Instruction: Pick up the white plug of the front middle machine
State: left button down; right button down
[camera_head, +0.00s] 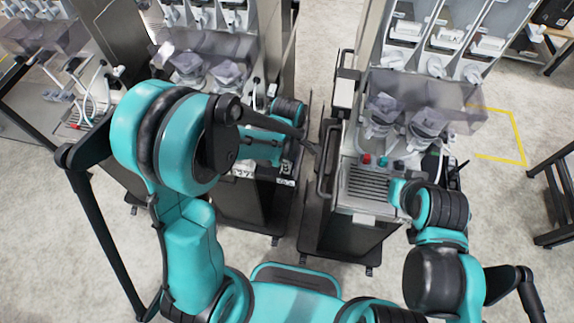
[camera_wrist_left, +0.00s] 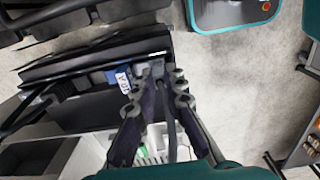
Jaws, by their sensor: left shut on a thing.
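My left gripper (camera_wrist_left: 167,78) reaches up the middle of the left wrist view, its two dark fingers closed together at the tips. It is shut on a small pale grey-white piece, which looks like the plug (camera_wrist_left: 157,69). A dark cable (camera_wrist_left: 170,135) runs down between the fingers. In the head view, my left gripper (camera_head: 309,146) is small and dark, between the front middle machine (camera_head: 374,190) and the machine to its left (camera_head: 245,205). The plug cannot be made out there. My right arm is at the right; its gripper is not clearly visible.
A black handle rail (camera_head: 325,160) stands close to my left gripper. A dark table frame (camera_head: 556,185) is at the right. The floor (camera_head: 500,205) right of the machine is clear.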

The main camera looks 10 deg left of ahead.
pick_arm(q)
notch_tip(320, 180, up, 3)
jog(key=shift+s+d+r+p, duration=0.1)
jog(key=shift+d+r+p, duration=0.1)
jog(key=shift+p, duration=0.2)
jog(key=s+d+r, duration=0.1)
jog(key=d+r, duration=0.2)
jog(key=d, duration=0.2)
jog(key=s+d+r+p, duration=0.1)
jog(key=s+d+r, duration=0.1)
jog(key=d, duration=0.3)
jog(key=shift+s+d+r, duration=0.3)
jog(key=shift+d+r, duration=0.05)
jog(key=shift+r, duration=0.35)
jog(key=shift+r+p, duration=1.05)
notch_tip(320, 180, up, 3)
jog(key=shift+f+p, duration=0.1)
jog(key=shift+p, duration=0.9)
